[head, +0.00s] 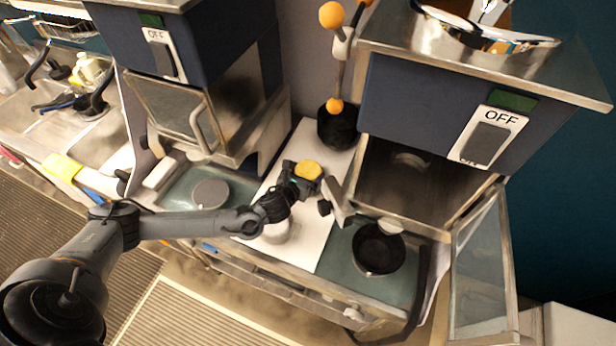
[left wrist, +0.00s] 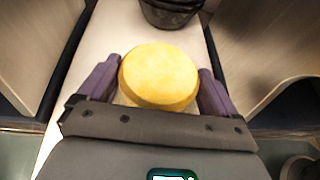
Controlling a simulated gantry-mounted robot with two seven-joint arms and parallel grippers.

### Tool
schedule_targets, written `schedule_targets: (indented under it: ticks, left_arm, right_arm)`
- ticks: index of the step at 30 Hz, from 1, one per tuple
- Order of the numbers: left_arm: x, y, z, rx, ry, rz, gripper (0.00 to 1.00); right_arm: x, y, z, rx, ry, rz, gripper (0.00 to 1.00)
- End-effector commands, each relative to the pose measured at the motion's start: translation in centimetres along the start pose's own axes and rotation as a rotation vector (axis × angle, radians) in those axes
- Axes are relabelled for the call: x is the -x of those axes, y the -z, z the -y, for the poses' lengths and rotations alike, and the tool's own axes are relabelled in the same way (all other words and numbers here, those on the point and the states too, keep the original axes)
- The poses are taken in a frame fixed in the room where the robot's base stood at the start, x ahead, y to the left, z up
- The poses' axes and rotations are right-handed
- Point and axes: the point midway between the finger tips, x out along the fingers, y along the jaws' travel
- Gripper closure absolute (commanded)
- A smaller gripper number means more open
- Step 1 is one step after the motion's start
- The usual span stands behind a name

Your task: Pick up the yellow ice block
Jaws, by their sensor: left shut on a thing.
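The yellow ice block (left wrist: 159,76) is a round, thick yellow disc between the two fingers of my left gripper (left wrist: 158,88) in the left wrist view. The fingers press on its left and right sides. In the head view the yellow block (head: 308,170) shows at the end of my left arm, with my left gripper (head: 312,178) around it. It appears held above the white strip of counter (head: 312,236) between the two machines. My right gripper is not in view.
A machine with an open glass door (head: 478,270) stands at right, a black bowl (head: 379,248) before it. Another machine (head: 190,60) stands at left, with a grey round lid (head: 210,193) in front. A black pot (head: 338,128) with orange-tipped sticks stands behind the block.

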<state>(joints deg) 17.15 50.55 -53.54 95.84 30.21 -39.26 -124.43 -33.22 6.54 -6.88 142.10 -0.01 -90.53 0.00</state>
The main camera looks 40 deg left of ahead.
Motion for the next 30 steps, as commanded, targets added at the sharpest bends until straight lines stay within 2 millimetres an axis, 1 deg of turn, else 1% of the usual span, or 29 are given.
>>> schedule_targets:
  ticks: [1,3,10,14,17,27,30]
  left_arm:
    - [0.0,0.0,0.0,0.0,0.0,0.0,0.52]
    - [0.0,-0.2,0.0,0.002,0.0,0.004,0.6]
    - [0.0,-0.3,0.0,0.002,0.0,0.004,0.6]
    - [0.3,-1.0,0.0,0.003,0.001,0.005,0.6]
    - [0.8,-2.2,0.0,0.002,0.001,0.006,0.6]
    - [2.9,-7.3,0.0,0.002,0.001,0.007,0.6]
    - [3.3,-8.3,0.0,0.003,0.002,0.006,0.6]
  right_arm:
    - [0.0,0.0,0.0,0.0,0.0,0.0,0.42]
    - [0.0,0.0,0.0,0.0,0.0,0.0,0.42]
    - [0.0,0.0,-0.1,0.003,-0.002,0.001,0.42]
    - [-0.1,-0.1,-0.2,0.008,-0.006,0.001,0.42]
    - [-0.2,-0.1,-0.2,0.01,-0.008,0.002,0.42]
    - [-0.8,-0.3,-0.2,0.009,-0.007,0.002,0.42]
    - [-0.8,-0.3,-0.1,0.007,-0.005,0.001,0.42]
